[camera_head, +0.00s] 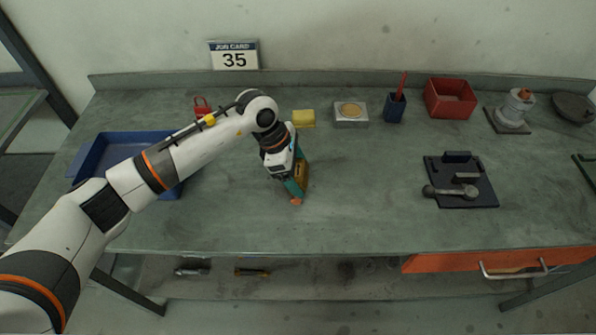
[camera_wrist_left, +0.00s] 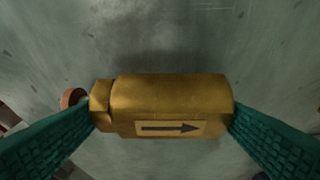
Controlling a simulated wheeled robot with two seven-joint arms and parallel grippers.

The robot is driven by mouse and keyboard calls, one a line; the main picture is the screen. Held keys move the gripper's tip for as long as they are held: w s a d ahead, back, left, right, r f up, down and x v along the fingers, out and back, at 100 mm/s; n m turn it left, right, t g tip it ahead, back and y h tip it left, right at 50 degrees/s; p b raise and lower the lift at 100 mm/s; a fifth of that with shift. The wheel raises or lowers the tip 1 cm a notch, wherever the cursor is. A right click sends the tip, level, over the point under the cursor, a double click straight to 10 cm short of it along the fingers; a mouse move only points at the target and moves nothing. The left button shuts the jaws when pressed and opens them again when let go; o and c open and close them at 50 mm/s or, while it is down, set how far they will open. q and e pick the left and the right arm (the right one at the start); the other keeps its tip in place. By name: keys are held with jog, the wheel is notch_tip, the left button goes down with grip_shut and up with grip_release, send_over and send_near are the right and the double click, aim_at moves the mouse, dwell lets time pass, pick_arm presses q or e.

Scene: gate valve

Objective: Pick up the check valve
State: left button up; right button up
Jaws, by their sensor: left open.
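The check valve (camera_wrist_left: 170,97) is a brass-coloured body with a dark arrow on a pale label, lying across the left wrist view. In the head view the valve (camera_head: 302,176) is partly hidden behind my left gripper (camera_head: 294,186), over the middle of the bench. My left gripper (camera_wrist_left: 165,140) is open, with one teal finger at each end of the valve. I cannot tell whether the fingers touch it. A round copper-coloured part (camera_wrist_left: 73,98) shows at the valve's left end. My right gripper is not in view.
A blue tray (camera_head: 88,160) is at the left of the bench. A yellow block (camera_head: 304,118), a grey block with a round disc (camera_head: 351,112), a blue pen cup (camera_head: 394,108) and a red bin (camera_head: 450,100) stand at the back. A black fixture (camera_head: 470,200) is at right.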

aim_at(298, 172)
pick_arm(q)
jog(key=shift+d+f, duration=0.15)
jog(key=shift+f, duration=0.25)
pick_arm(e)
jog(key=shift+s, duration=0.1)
pick_arm(q)
jog(key=shift+c, duration=0.5)
jog(key=c, duration=0.6)
jog(key=shift+r, duration=0.1)
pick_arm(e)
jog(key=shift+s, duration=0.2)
pick_arm(q)
jog(key=shift+w, duration=0.1)
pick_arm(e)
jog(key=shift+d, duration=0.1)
pick_arm(q)
notch_tip(298, 172, up, 10)
jog(key=shift+b, duration=1.25)
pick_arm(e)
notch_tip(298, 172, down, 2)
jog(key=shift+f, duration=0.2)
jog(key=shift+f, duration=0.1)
